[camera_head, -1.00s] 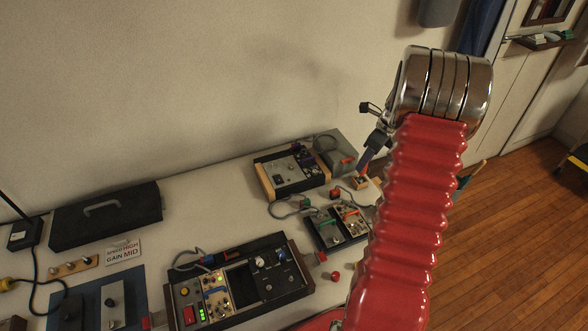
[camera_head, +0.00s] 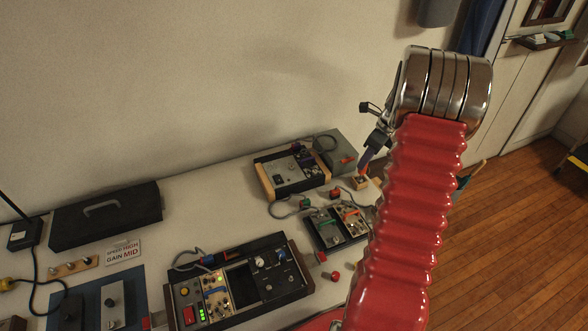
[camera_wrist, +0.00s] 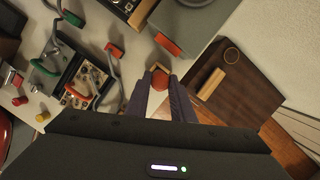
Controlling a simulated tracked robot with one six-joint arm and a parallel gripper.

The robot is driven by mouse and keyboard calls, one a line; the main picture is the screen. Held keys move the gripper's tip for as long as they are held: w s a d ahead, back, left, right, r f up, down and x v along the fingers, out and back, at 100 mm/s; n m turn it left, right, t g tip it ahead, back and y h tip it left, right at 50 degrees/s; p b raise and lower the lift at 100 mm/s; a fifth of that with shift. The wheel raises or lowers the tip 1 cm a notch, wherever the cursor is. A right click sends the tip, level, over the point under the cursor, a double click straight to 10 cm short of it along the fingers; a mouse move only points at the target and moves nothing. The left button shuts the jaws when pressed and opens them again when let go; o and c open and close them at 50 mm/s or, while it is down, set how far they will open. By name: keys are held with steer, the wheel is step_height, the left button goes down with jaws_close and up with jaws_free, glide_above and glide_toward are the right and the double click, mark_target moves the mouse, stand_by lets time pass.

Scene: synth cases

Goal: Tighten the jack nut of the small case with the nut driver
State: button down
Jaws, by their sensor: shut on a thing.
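My gripper (camera_head: 366,167) points down at the right end of the bench. In the wrist view my gripper (camera_wrist: 161,92) is shut on a red-orange piece (camera_wrist: 160,80), apparently the nut driver's handle. It is at a small wooden block (camera_head: 361,182), which also shows in the wrist view (camera_wrist: 154,68). The shaft and tip are hidden. The smallest case (camera_head: 322,230), dark with two panels and red and green cables, stands just left of the block; it also shows in the wrist view (camera_wrist: 69,77). Its jack nut is too small to make out.
A wood-sided case (camera_head: 266,180) and a grey box (camera_head: 337,147) stand behind. A larger case (camera_head: 296,287) is nearer, with a red knob (camera_head: 335,276) beside it. A black toolbox (camera_head: 105,215) stands left. A brown wooden board (camera_wrist: 235,75) lies right of the fingers in the wrist view.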

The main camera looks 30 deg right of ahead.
steer(key=shift+r, duration=0.2)
steer(key=shift+r, duration=0.75)
steer(key=shift+r, duration=0.65)
steer(key=shift+r, duration=0.7)
steer(key=shift+r, duration=0.15)
steer(key=shift+s, duration=0.1)
